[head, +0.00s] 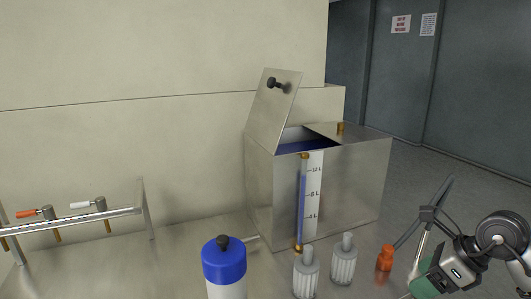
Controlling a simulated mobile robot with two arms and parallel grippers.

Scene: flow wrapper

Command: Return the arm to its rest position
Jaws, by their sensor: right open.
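My right arm comes in at the lower right edge, and its gripper (428,236) is open, with nothing seen between its fingers. It is to the right of the metal tank (345,190) and near a small orange bottle-like piece (385,258); whether they touch cannot be told. A green part shows at the lower side of this gripper, partly cut by the frame. My left arm and left gripper are not in view.
The tank's lid (272,112) stands raised, with blue liquid inside and a level gauge (312,195) in front. A blue-capped container (224,262) and two ribbed grey pieces (306,272) stand before it. A rail with valves (85,221) is left.

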